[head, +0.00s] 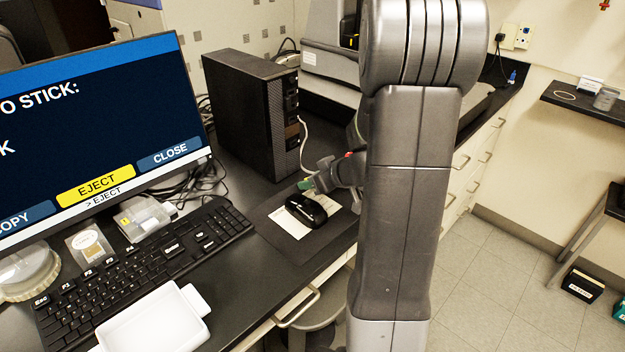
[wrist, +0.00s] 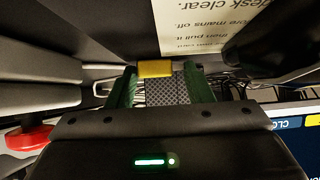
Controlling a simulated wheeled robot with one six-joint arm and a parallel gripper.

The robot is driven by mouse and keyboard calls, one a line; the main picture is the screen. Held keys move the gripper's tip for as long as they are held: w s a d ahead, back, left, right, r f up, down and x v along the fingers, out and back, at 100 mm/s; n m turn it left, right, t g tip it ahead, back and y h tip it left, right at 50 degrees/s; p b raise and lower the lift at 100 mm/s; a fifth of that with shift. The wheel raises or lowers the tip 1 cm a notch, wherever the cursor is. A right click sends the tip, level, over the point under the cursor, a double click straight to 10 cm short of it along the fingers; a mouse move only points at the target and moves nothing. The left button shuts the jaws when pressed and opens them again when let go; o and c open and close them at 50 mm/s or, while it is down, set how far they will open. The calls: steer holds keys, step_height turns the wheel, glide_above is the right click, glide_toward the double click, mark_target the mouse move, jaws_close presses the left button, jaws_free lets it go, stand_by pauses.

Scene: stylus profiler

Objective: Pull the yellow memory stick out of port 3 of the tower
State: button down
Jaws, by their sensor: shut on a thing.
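The black tower (head: 250,115) stands on the desk behind the monitor's right edge. My gripper (head: 305,185) is low in front of the tower's lower front, partly hidden by my arm. In the wrist view its green fingertips (wrist: 160,80) are shut on the yellow memory stick (wrist: 155,68). A grey chequered surface (wrist: 172,92) shows between the fingers. The stick is too small to make out in the head view. Port 3 is not visible, and I cannot tell whether the stick is still inside it.
A black mouse (head: 307,210) and a printed sheet (head: 290,222) lie on a dark mat just below my gripper. The monitor (head: 100,120) shows a yellow EJECT button and "> EJECT". A keyboard (head: 140,260) and white tray (head: 155,322) are at the front left.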

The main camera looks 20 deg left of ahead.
steer(key=shift+s+d+f, duration=0.15)
steer(key=shift+d+f, duration=0.05)
steer(key=shift+f, duration=0.15)
steer(key=shift+b+v, duration=0.35)
steer(key=shift+v, duration=2.45)
steer(key=shift+d+r, duration=0.1)
steer(key=shift+d, duration=0.05)
